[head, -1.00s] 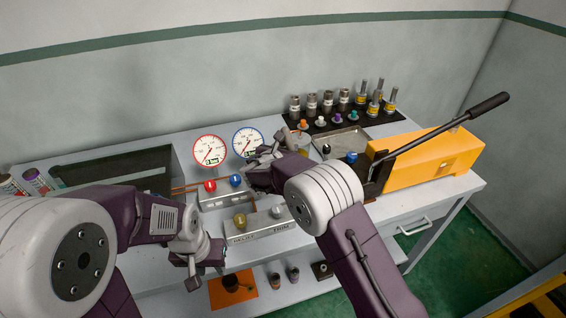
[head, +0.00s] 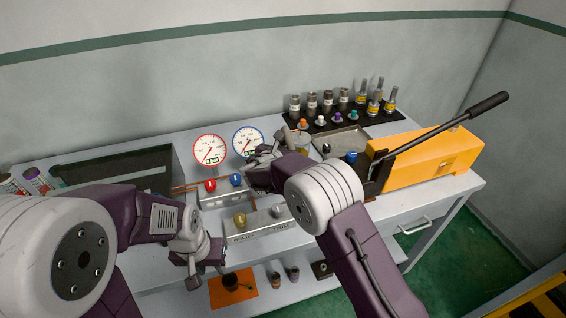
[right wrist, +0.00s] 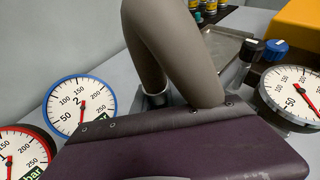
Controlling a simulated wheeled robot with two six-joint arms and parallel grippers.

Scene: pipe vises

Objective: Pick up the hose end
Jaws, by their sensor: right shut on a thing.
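My left gripper (head: 204,264) hangs over the front edge of the bench in the head view. Its fingers look apart, with nothing seen between them. My right gripper (head: 262,160) is behind its own arm, close to the blue-rimmed gauge (head: 247,140). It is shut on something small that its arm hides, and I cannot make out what. No hose end can be told clearly in any view. In the right wrist view, grey-brown rounded parts and my purple wrist cover the middle, with a metal ring (right wrist: 157,98) beside them.
A red-rimmed gauge (head: 209,150) stands beside the blue one, above a valve block (head: 222,194). The RELIEF/TRIM block (head: 257,228) is in front. A yellow press (head: 432,160) with a long lever (head: 440,132) stands right. Several fittings (head: 327,103) fill the back rack.

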